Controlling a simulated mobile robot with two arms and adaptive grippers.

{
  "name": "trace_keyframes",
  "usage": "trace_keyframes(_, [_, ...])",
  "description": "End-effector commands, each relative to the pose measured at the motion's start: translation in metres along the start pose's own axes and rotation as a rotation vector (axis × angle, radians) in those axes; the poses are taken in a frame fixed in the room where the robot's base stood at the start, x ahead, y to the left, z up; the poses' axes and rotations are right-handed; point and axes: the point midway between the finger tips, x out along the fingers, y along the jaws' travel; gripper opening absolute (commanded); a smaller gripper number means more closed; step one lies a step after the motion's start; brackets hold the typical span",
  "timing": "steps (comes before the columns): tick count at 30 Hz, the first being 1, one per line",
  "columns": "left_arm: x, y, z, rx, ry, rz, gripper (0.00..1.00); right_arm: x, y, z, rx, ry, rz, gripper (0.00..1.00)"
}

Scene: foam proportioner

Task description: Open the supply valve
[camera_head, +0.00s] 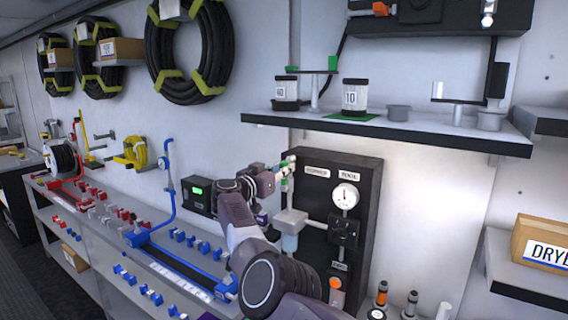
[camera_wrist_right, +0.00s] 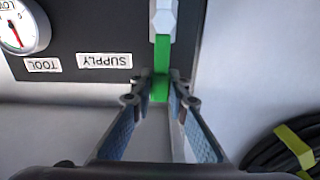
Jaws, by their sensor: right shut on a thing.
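The supply valve has a white body (camera_wrist_right: 163,18) and a green handle (camera_wrist_right: 160,55) beside the SUPPLY label (camera_wrist_right: 104,61) on the black panel. In the head view, its white fitting (camera_head: 289,159) and part of the green handle (camera_head: 284,184) show at the panel's left edge. My right gripper (camera_head: 276,172) reaches it from the left. In the right wrist view, my right gripper's fingertips (camera_wrist_right: 160,88) are shut on the lower end of the green handle, which lies in line with the valve body. My left gripper is in neither view.
The black panel (camera_head: 365,175) carries a gauge (camera_head: 345,196) and a black regulator block (camera_head: 344,232). A shelf (camera_head: 400,126) with labelled jars overhangs the panel. A black box with a green display (camera_head: 197,191) is on the wall to the left. Coiled hoses (camera_head: 190,50) hang further left.

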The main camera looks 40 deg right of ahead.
Motion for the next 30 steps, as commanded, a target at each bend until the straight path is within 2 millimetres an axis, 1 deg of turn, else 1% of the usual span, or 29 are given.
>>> trace_keyframes(1, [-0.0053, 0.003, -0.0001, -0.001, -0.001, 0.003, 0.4, 0.0, -0.0008, -0.0028, -0.012, 0.0, -0.002, 0.0])
trace_keyframes(4, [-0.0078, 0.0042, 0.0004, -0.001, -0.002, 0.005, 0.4, 0.0001, -0.001, -0.0018, -0.029, 0.0, -0.002, 0.0])
trace_keyframes(18, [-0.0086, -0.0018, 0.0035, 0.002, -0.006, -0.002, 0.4, 0.0001, -0.001, -0.0008, -0.045, 0.002, -0.001, 0.0])
trace_keyframes(19, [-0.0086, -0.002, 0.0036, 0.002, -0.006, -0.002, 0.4, 0.0001, -0.001, -0.0008, -0.045, 0.002, -0.001, 0.16])
trace_keyframes(24, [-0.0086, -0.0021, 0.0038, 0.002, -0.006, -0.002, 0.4, 0.0, -0.001, -0.0006, -0.043, 0.001, -0.001, 0.33])
trace_keyframes(30, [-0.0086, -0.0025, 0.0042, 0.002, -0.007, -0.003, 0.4, 0.0, -0.0008, -0.0003, -0.042, 0.001, 0.0, 0.33])
